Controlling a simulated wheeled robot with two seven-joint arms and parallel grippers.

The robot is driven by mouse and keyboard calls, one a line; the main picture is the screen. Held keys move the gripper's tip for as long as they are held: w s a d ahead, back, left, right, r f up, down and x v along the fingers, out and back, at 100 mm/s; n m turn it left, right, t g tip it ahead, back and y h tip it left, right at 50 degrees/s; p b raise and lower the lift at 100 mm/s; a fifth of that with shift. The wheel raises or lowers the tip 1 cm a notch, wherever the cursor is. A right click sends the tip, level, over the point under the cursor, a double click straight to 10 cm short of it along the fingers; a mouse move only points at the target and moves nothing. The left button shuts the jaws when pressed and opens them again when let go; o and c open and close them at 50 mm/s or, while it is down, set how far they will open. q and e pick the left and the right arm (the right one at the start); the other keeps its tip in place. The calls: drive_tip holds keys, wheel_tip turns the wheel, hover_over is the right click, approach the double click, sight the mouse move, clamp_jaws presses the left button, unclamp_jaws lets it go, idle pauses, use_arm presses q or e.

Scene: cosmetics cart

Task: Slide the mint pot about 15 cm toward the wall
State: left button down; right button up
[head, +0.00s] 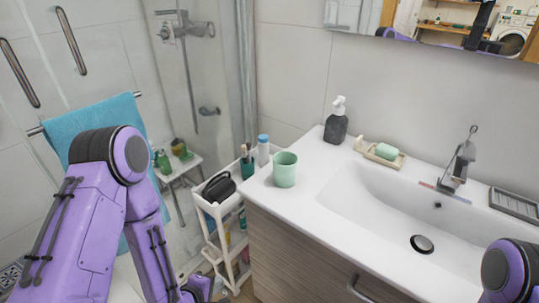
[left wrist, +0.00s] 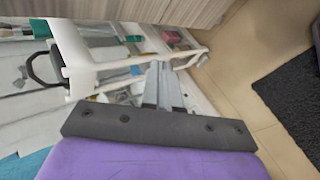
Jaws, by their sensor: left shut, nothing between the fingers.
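The mint pot (head: 285,169) is a pale green cup standing upright on the left end of the white washbasin counter (head: 310,192). My left gripper is low at the bottom of the head view, below the pot and in front of the cart, where its fingertips are hard to make out. In the left wrist view my left gripper (left wrist: 162,72) shows its two grey fingers together with nothing between them, in front of the cart's shelves. It is well apart from the pot. My right gripper is out of view; only a purple part of my right arm shows at lower right.
A white cart (head: 212,213) stands left of the counter, holding a black bag (head: 219,187), a brush cup (head: 247,167) and a white bottle (head: 263,151). A dark soap dispenser (head: 336,125) stands behind the pot near the wall. A soap dish (head: 382,158) is farther right.

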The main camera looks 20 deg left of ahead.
sight(277, 165)
use_arm(q)
drive_tip(key=w+d+r+n+t+h+p, duration=0.1)
drive_tip(key=w+r+n+t+h, duration=0.2)
drive_tip(key=r, duration=0.5)
drive_tip(key=w+d+r+n+t+p, duration=0.25)
drive_tip(key=r+n, duration=0.35)
drive_tip(key=r, duration=0.3)
drive_tip(key=w+r+n+t+h+p, duration=0.1)
drive_tip(key=w+r+n+t+h, duration=0.2)
drive_tip(key=r, duration=0.5)
drive_tip(key=shift+n+g, duration=0.35)
drive_tip(key=shift+n, duration=0.35)
drive_tip(key=x, duration=1.3)
drive_tip(key=shift+w+d+r, duration=0.1)
drive_tip(key=shift+d+r, duration=0.05)
drive_tip(key=shift+w+d, duration=0.15)
drive_tip(key=shift+w, duration=0.25)
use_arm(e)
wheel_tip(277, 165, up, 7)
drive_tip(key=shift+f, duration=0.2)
